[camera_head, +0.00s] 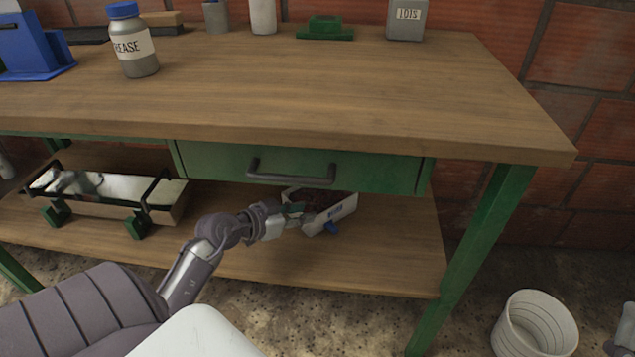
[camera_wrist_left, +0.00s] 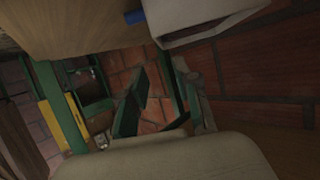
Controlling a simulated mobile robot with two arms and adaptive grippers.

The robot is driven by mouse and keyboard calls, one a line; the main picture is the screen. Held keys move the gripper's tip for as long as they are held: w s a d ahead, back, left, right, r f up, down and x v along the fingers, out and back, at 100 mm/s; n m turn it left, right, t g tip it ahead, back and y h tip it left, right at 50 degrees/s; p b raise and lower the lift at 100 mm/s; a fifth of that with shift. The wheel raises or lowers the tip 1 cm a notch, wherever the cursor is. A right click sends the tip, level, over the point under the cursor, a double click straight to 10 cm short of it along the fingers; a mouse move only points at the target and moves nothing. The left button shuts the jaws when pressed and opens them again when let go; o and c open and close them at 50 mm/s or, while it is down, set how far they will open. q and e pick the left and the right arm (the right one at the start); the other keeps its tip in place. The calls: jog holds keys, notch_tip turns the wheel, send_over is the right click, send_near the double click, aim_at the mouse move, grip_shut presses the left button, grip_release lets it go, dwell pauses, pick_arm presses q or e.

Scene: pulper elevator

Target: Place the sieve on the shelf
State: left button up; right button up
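A white box-like piece, seemingly the sieve (camera_head: 341,211), has a dark inside and a blue tab below. It sits slightly tilted over the right part of the wooden lower shelf (camera_head: 390,243), under the drawer. My left gripper (camera_head: 303,213) reaches in from the left and is at its left side, overlapping it in the head view. In the left wrist view the fingers (camera_wrist_left: 165,105) are spread apart with nothing clear between them. The white piece (camera_wrist_left: 195,14) shows above them there. Whether a finger touches it cannot be told. My right gripper is not clearly shown.
A green drawer (camera_head: 225,167) with a dark handle and the tabletop (camera_head: 300,85) hang just above my left gripper. A metal tray-like unit (camera_head: 105,188) with green feet fills the shelf's left. A green table leg (camera_head: 475,260) bounds the right. A white bucket (camera_head: 535,325) stands on the floor.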

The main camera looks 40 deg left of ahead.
pick_arm(q)
jog(key=s+d+r+m+t+h, duration=0.2)
jog(key=d+r+m+h, duration=0.3)
jog(key=d, duration=0.5)
jog(key=s+d+r+m+t+h, duration=0.1)
jog(key=d+r+m+h, duration=0.1)
jog(key=d+r+h, duration=0.6)
jog(key=s+d+r+n+t+y, duration=0.3)
jog(key=d+r+t+y, duration=0.1)
jog(key=r, duration=0.3)
jog(key=s+d+r+n+t+y, duration=0.3)
jog(key=s+r+t+y, duration=0.1)
jog(key=r+t, duration=0.1)
jog(key=shift+s+d+r+n+t, duration=0.3)
jog(key=shift+d+r+t, duration=0.1)
jog(key=shift+r, duration=0.45)
jog(key=shift+w, duration=0.1)
